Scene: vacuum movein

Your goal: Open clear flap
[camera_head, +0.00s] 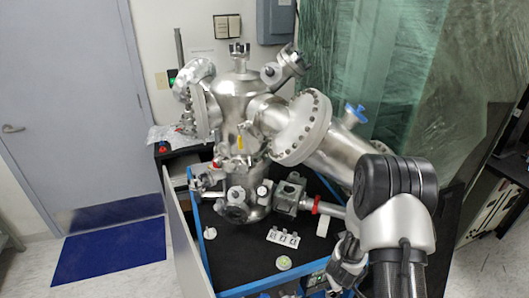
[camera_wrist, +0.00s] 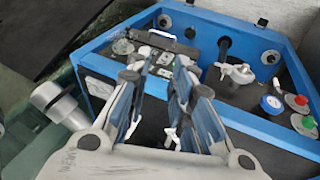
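I cannot make out a clear flap for certain in either view. My gripper (camera_wrist: 166,72) reaches over the blue-framed cart in the wrist view, its two fingers apart with nothing visible held between them. Beyond the fingertips is a small panel (camera_wrist: 160,42) with a dark bar and pale fittings; the fingers partly cover it. In the head view my gripper (camera_head: 345,272) is low at the right, by the cart's front right corner. Its fingertips are too small to read there. The blue cart frame (camera_head: 262,284) runs along the front edge.
A steel vacuum chamber (camera_head: 238,100) with flanged arms stands on the cart. Translucent green sheeting (camera_head: 375,60) hangs behind.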

